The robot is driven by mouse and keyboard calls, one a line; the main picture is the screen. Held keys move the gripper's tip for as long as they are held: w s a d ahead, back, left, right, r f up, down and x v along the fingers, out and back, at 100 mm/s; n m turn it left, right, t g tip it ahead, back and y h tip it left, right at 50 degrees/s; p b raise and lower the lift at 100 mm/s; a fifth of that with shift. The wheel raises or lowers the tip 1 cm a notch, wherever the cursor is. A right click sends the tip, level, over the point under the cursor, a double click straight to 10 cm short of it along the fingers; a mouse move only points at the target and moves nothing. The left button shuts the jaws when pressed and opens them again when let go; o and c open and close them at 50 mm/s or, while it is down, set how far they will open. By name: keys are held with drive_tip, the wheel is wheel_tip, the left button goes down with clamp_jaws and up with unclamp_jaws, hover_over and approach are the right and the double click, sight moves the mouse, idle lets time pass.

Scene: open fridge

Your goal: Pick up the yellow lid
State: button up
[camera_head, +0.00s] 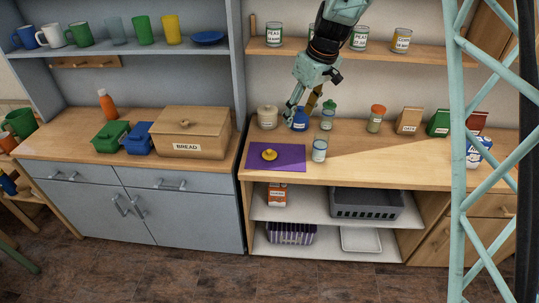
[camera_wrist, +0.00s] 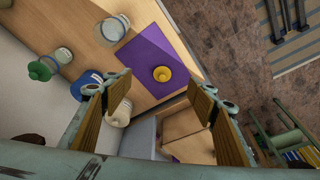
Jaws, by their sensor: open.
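The yellow lid (camera_head: 269,155) lies on a purple mat (camera_head: 289,163) on the wooden counter. It is small and round with a raised knob. The lid also shows in the wrist view (camera_wrist: 162,74), on the purple mat (camera_wrist: 147,49). My gripper (camera_head: 295,110) is above the back of the counter, behind the mat and near a blue jar (camera_head: 300,119). In the wrist view its two fingers (camera_wrist: 150,105) are wide apart with nothing between them. The lid is beyond the fingertips, apart from them.
A clear glass (camera_head: 319,149) stands at the mat's right edge. A cream canister (camera_head: 267,117) and a green-topped jar (camera_head: 328,115) stand near my gripper. A shelf with cans (camera_head: 359,38) is above. A bread box (camera_head: 181,133) is on the left counter. The counter's front right is clear.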

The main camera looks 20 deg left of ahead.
drive_tip(key=n, duration=0.2)
approach(269, 150)
drive_tip(key=w+d+v, duration=0.1)
drive_tip(key=v, duration=0.3)
drive_tip(key=shift+s+a+f+p, duration=0.2)
drive_tip(key=shift+s+p, duration=0.1)
drive_tip(key=shift+f, duration=0.1)
drive_tip(key=shift+x, duration=4.25)
drive_tip(key=shift+s, duration=0.1)
drive_tip(key=shift+a+x, duration=0.1)
drive_tip(key=shift+x, duration=1.2)
drive_tip(key=shift+a+x, duration=0.15)
drive_tip(key=shift+x, duration=1.15)
drive_tip(key=shift+s, duration=0.1)
